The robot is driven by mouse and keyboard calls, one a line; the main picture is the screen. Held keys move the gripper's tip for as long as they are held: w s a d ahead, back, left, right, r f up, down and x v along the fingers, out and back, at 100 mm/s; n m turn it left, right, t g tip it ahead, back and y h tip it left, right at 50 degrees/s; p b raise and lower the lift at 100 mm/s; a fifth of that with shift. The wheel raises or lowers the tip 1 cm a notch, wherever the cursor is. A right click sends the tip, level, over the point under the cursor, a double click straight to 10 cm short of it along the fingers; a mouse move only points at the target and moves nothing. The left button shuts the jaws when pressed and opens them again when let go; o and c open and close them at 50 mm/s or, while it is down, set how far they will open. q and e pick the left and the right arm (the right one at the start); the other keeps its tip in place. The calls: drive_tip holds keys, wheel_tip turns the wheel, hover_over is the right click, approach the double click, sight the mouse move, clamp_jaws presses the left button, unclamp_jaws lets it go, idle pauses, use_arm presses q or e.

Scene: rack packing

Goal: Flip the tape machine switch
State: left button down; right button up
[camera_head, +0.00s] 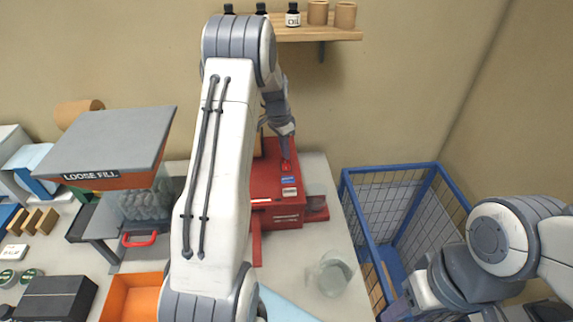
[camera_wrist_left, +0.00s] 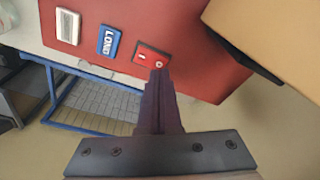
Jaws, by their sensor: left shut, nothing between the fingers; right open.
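The red tape machine (camera_head: 283,208) stands on the bench at the foot of the back wall. Its red rocker switch (camera_wrist_left: 150,56) shows in the left wrist view, beside a blue button marked LONG (camera_wrist_left: 109,41) and a white button (camera_wrist_left: 68,26). My left gripper (camera_wrist_left: 160,74) is shut and empty, its fingertips at the switch's lower edge; I cannot tell whether they touch it. In the head view this gripper (camera_head: 286,152) points down at the machine's top, and my left arm hides part of the machine. My right gripper (camera_head: 392,302) is open at the bottom right, partly cut off.
A blue wire cage (camera_head: 345,200) stands right of the bench. A LOOSE FILL hopper (camera_head: 120,140) is on the left, with an orange tray (camera_head: 115,300) in front. A clear round glass-like thing (camera_head: 332,277) lies near the bench's right edge. A wooden shelf (camera_head: 320,34) hangs above.

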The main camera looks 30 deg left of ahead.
sight(286, 162)
use_arm(q)
drive_tip(key=shift+f+b, duration=0.6)
drive_tip(key=shift+f, duration=0.3)
idle(0.7)
drive_tip(key=shift+r+p, duration=2.5)
drive_tip(key=shift+r, duration=1.1)
drive_tip(key=s+d+r+m+b, duration=0.15)
drive_tip(key=s+d, duration=0.25)
drive_tip(key=d, duration=0.7)
drive_tip(key=s+d+r+b, duration=0.2)
drive_tip(key=s+d+b, duration=0.15)
drive_tip(key=d, duration=0.75)
drive_tip(key=s+d+f+b, duration=0.1)
drive_tip(key=s+d, duration=0.4)
drive_tip(key=s, duration=0.8)
drive_tip(key=s+d+f+m+g+b, duration=0.1)
drive_tip(key=s+d+b, duration=0.2)
drive_tip(key=s, duration=1)
drive_tip(key=shift+d+g, duration=0.3)
drive_tip(key=shift+d, duration=0.7)
